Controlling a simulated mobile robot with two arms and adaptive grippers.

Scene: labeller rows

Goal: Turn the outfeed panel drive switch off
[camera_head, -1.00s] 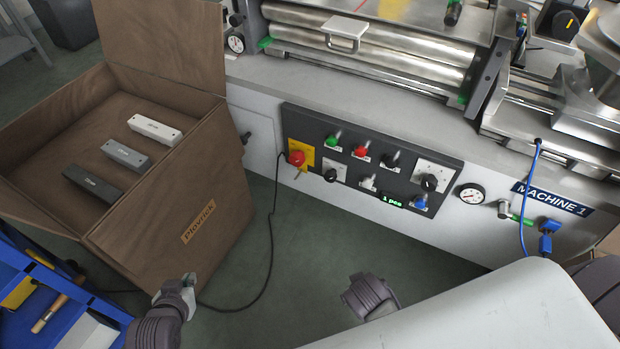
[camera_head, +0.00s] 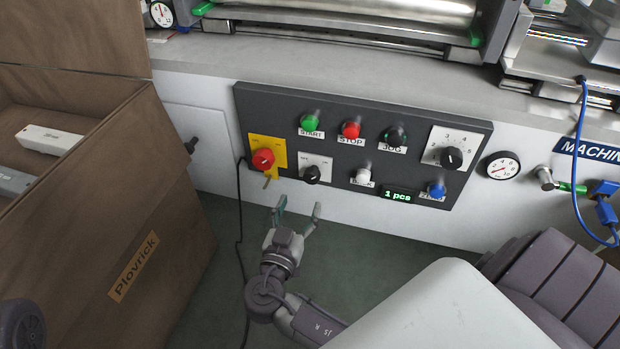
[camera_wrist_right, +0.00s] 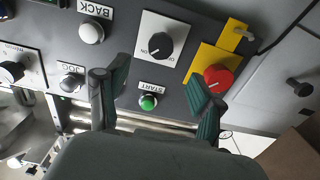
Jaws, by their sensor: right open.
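The dark control panel (camera_head: 455,190) is on the machine's white front. My right gripper (camera_head: 298,208) is open and empty, just below and in front of this switch. In the right wrist view, its fingers (camera_wrist_right: 157,78) are spread, with the switch beyond the gap between them, apart from both. My left gripper is out of view.
Close around are a red knob (camera_head: 263,159) on a yellow plate, a green START button (camera_head: 310,122), a red STOP button (camera_head: 350,130) and a white button (camera_head: 363,176). A brown box (camera_head: 160,235) stands at left; a black cable (camera_head: 240,240) hangs between.

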